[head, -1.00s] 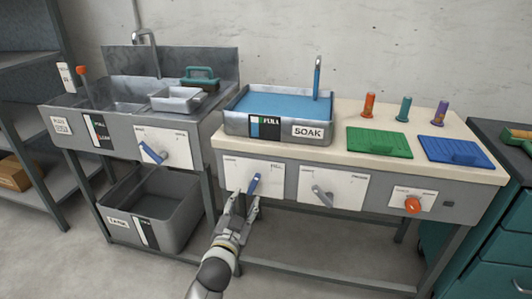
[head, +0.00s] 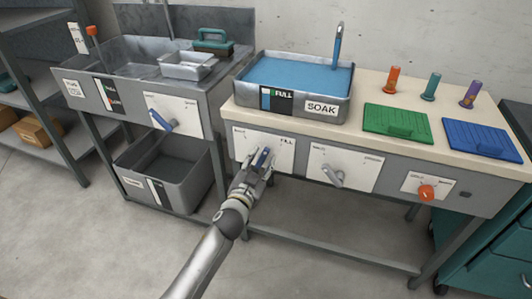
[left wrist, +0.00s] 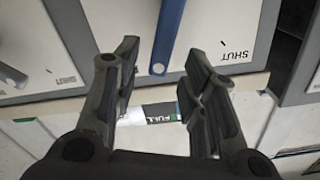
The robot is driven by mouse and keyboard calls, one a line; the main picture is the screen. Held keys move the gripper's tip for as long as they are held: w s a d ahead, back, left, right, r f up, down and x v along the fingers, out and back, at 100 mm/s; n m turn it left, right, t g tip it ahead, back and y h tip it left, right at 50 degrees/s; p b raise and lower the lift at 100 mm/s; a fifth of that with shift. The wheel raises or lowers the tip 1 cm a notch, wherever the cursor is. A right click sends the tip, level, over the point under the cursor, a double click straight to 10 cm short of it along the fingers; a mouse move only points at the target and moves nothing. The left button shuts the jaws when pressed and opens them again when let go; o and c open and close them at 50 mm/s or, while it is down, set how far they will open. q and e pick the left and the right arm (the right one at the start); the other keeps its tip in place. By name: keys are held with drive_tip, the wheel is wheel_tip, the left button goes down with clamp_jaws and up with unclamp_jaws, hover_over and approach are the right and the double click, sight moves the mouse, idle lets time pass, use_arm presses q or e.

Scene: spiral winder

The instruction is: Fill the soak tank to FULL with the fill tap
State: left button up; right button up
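The soak tank (head: 300,113) sits on the bench with blue water close to its rim. Its gauge (head: 276,100) has a green mark by FULL; I cannot read the exact level. The fill tap's blue lever (head: 265,156) is on the white panel below, near upright, tilted slightly right at its top. FILL is printed at the panel's right. My left gripper (head: 261,168) is at the lever. In the left wrist view, the open fingers (left wrist: 160,62) are apart, with the end of the blue lever (left wrist: 169,35) between them; no contact shows. My right gripper is out of view.
A second lever panel (head: 345,168) and an orange knob (head: 427,193) are to the right. A sink with a blue lever (head: 160,121) stands left, above a grey bin (head: 185,195). Green (head: 395,120) and blue (head: 480,138) boards lie on the bench.

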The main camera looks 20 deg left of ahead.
sight(265, 154)
use_arm(q)
drive_tip(key=shift+w+d, duration=0.1)
drive_tip(key=shift+w, duration=2.2)
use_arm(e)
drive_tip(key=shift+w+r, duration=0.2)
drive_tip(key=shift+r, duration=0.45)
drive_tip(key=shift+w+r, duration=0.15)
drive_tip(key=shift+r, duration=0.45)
use_arm(q)
clamp_jaws()
